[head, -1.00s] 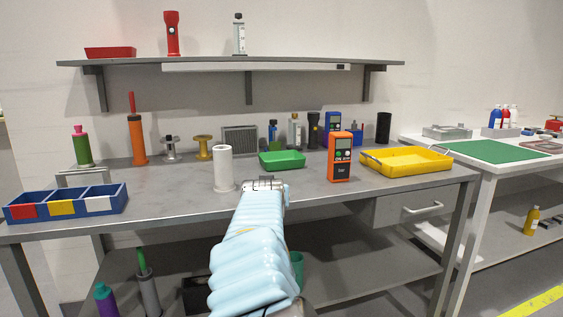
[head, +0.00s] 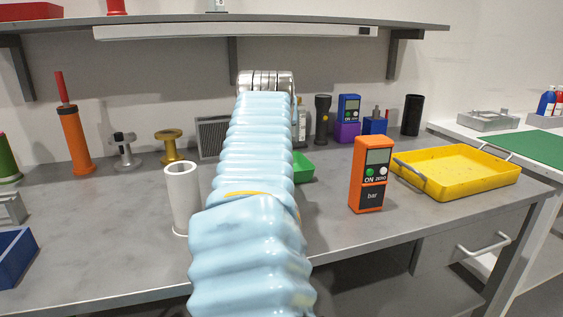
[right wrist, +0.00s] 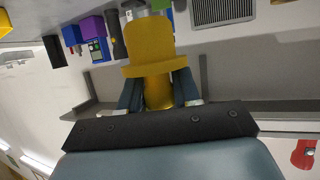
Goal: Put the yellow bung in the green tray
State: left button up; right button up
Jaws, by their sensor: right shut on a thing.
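The yellow bung (right wrist: 152,45) is in my right gripper (right wrist: 158,92), between its two fingers in the right wrist view. It has a rounded block end, a wider flange and a narrower part between the fingers. In the head view my right arm reaches up the middle, its wrist (head: 266,82) above the back of the bench; the fingers and bung are hidden there. The green tray (head: 303,168) is on the bench, mostly hidden behind my arm, with only its right part showing. My left gripper is not in view.
A white tube (head: 182,195) stands just left of my arm. An orange meter (head: 370,175) and a yellow tray (head: 460,175) stand to the right. Spools and bottles line the back. A shelf (head: 200,28) hangs above.

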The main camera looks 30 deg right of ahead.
jog(key=w+d+f, duration=0.2)
jog(key=d, duration=0.1)
jog(key=w+d+f, duration=0.3)
jog(key=w+d+f+p, duration=0.1)
jog(key=w+d+f, duration=0.2)
jog(key=shift+d+f, duration=0.2)
jog(key=shift+d, duration=0.1)
jog(key=shift+w+d+f, duration=0.25)
jog(key=shift+f, duration=0.25)
jog(key=shift+w+d+f, duration=0.1)
jog(key=shift+f, duration=1.55)
jog(key=shift+f+b, duration=0.15)
jog(key=shift+b, duration=0.25)
jog(key=o, duration=0.8)
jog(key=shift+c, duration=0.2)
